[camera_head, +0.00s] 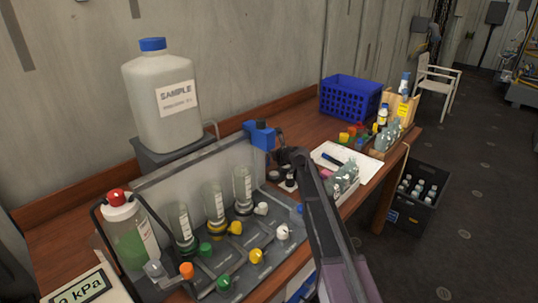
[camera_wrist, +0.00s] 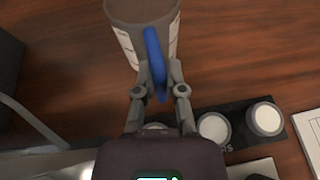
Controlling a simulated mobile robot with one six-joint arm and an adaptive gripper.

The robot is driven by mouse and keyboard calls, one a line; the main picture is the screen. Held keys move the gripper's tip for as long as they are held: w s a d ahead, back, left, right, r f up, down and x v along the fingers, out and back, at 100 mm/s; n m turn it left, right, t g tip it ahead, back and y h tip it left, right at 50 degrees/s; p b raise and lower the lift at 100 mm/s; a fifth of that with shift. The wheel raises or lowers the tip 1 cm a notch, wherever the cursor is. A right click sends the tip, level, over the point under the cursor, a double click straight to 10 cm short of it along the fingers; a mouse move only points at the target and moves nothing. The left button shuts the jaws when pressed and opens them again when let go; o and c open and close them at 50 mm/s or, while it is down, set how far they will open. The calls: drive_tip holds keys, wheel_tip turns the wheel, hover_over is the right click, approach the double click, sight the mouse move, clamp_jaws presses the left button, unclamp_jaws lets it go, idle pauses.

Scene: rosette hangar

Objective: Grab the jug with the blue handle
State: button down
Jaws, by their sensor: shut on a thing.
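The jug (camera_wrist: 133,25) is grey with a pale label and shows at the top of the wrist view, its upper part cut off by the edge. Its blue handle (camera_wrist: 153,48) points toward my gripper. My gripper (camera_wrist: 157,78) is shut on the handle, one finger on each side of it. In the head view my gripper (camera_head: 288,157) is a dark shape over the bench, just right of a blue block.
A glass rig with coloured valves (camera_head: 218,262) fills the near bench, left of my arm. A large sample container (camera_head: 160,105) stands behind it. White round caps (camera_wrist: 214,127) sit close to my gripper. A blue crate (camera_head: 350,98) stands farther along the bench.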

drive_tip(key=shift+r+p, duration=4.2)
drive_tip(key=shift+r, duration=0.25)
